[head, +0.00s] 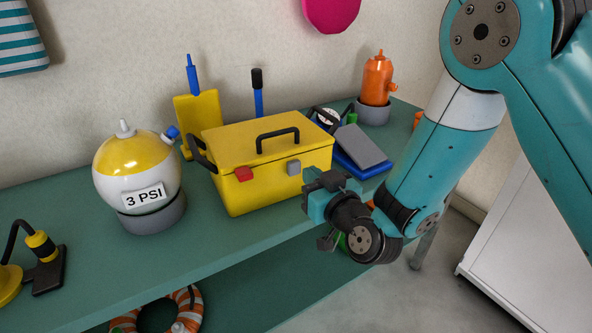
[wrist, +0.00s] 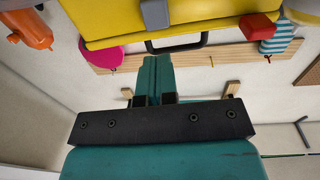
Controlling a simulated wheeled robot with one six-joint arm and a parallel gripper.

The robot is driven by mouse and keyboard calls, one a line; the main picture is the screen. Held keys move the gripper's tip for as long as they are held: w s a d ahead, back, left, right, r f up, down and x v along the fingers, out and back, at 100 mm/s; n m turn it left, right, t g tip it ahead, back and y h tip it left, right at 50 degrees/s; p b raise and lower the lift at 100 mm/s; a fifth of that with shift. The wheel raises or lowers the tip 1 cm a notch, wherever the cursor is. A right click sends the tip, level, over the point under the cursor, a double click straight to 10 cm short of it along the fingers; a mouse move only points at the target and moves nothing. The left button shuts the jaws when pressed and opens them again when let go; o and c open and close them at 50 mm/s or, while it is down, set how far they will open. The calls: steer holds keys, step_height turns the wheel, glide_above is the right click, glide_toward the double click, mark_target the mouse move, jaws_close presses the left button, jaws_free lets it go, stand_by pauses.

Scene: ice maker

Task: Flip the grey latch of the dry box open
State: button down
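The dry box (head: 262,192) is yellow with a black lid handle and stands on the green shelf. Its grey latch (head: 293,167) is on the right part of the front face, at the lid seam; a red latch (head: 243,174) is to its left. My gripper (head: 311,180) is in front of the box's right end, close to the grey latch. The wrist view appears upside down: the box (wrist: 205,22) and grey latch (wrist: 155,14) are at the top edge, beyond my fingertips (wrist: 157,60). The fingers are together with nothing between them, and a gap shows to the latch.
A yellow-white round tank (head: 140,165) labelled 3 PSI stands left of the box. A blue-grey case (head: 358,147) and an orange bottle (head: 377,82) are on the right. The shelf (head: 215,245) is clear in front of the box.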

steer(key=b+v, duration=0.6)
steer(key=v, duration=0.1)
stand_by(0.5)
steer(key=s+d+r+g+h, duration=0.25)
steer(key=s+d+g, duration=0.25)
steer(key=s+g, duration=0.4)
steer(key=s+d+r+g+h, duration=0.1)
steer(key=s+d+g+h, duration=0.35)
steer(key=s, duration=0.65)
step_height(320, 180, up, 14)
steer(key=g+y+p, duration=0.2)
steer(key=p, duration=1.2)
steer(key=shift+d+n, duration=0.4)
